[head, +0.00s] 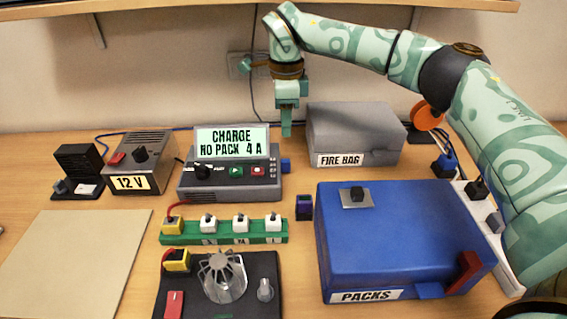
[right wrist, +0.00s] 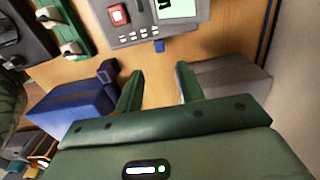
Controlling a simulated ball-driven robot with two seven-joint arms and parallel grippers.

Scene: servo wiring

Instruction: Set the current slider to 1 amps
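The grey charger (head: 228,193) stands left of centre in the head view. Its screen (head: 232,142) reads "CHARGE NO PACK 4 A". It has a black knob (head: 203,172), a green button (head: 236,170) and a red button (head: 258,170). A column of small pale marks is near its right edge. A blue block (head: 286,165) sticks out at its right side, also seen in the right wrist view (right wrist: 159,46). I cannot tell which part is the current slider. My right gripper (head: 287,132) hangs behind and above the blue block, fingers apart and empty (right wrist: 160,70). My left gripper is out of view.
A grey fire bag box (head: 352,138) stands right of the gripper. A blue packs box (head: 390,225) is at the front right. A green strip (head: 225,240) with several plugs lies before the charger. A 12 V supply (head: 140,178) stands left. A beige mat (head: 70,260) is bare.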

